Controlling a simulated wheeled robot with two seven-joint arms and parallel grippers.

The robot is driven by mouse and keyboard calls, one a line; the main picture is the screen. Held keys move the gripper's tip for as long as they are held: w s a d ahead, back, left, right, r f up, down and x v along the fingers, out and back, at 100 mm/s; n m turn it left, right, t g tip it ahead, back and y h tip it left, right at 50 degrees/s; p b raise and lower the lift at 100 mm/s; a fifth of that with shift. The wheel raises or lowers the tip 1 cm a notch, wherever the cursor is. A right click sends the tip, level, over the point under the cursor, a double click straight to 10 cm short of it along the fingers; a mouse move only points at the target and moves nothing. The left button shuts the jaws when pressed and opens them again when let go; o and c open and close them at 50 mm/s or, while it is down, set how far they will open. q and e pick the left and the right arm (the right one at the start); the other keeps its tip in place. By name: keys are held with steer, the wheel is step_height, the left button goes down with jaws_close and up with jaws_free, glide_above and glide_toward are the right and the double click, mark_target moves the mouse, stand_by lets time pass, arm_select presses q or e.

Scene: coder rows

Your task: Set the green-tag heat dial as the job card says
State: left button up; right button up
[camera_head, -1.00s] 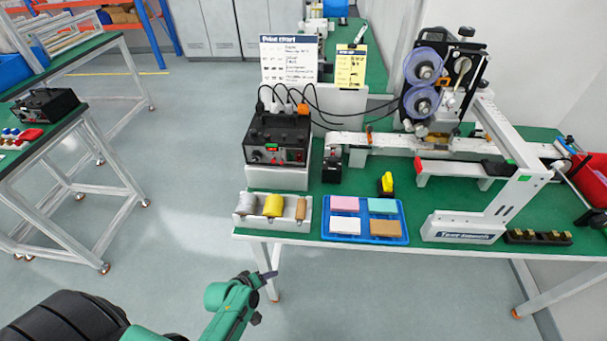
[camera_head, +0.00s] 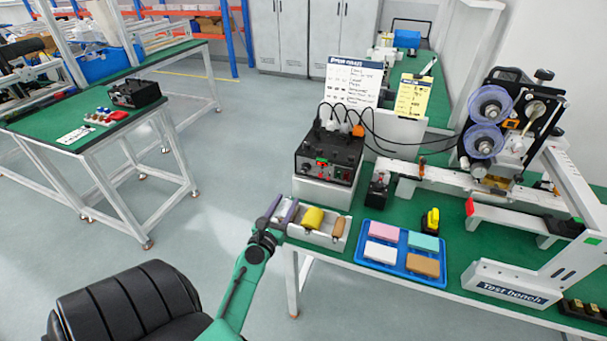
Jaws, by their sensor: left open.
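The black control box (camera_head: 328,156) stands on a white block on the green bench, with small red and green marks and dark knobs on its front. The knobs and any tag are too small to tell apart. A white sheet (camera_head: 350,80) and a yellow card (camera_head: 413,97) stand behind it; their writing is too small to read, so I cannot tell which is the job card. My left gripper (camera_head: 283,213) is open, at the left end of the light tray in front of the box, below and left of the box and apart from it. My right gripper is not in view.
The light tray (camera_head: 330,241) holds a yellow roll and a brown roll. A blue tray (camera_head: 358,255) with coloured blocks lies to its right. The printer with purple reels (camera_head: 484,125) stands further right. Black cables arch over the box. Another green table (camera_head: 60,122) stands left, across open floor.

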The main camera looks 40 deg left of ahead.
mark_target(305, 171)
arm_select(q)
steer(key=x, duration=1.4)
steer(key=shift+w+f, duration=0.1)
steer(key=shift+w, duration=0.05)
steer(key=shift+c, duration=0.2)
steer(key=shift+d, duration=0.1)
jaws_close()
